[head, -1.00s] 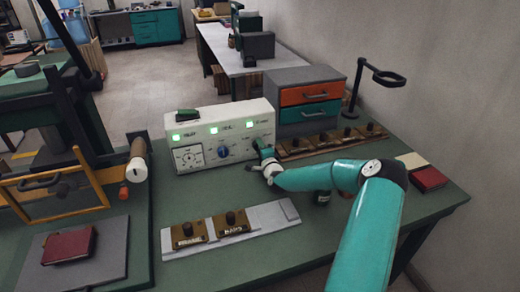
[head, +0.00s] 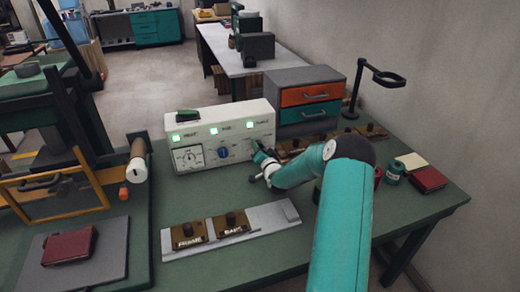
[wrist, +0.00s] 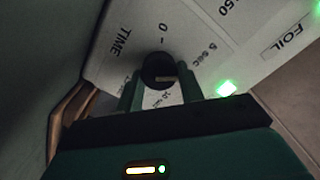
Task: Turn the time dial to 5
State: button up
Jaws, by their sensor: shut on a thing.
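The white control box (head: 222,125) stands on the green table, with three lit green lamps along its top. The time dial (wrist: 158,69) is a dark round knob at the right end of its face. Printed around it in the wrist view are TIME, 0, 5 sec and what looks like 10 sec. A small pale mark shows on the knob; I cannot tell surely which number it points to. My gripper (head: 257,150) is at that end of the box, its fingers on either side of the knob and shut on it. In the head view my gripper hides the dial.
A drawer unit (head: 307,97) stands behind right. A pale rail (head: 283,212) with two brass blocks lies in front.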

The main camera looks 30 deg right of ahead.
jog(key=shift+n, duration=0.3)
jog(key=o, duration=1)
jog(key=shift+s, duration=0.1)
jog(key=v, duration=1.3)
jog(key=shift+s+a, duration=0.1)
jog(key=shift+s, duration=0.2)
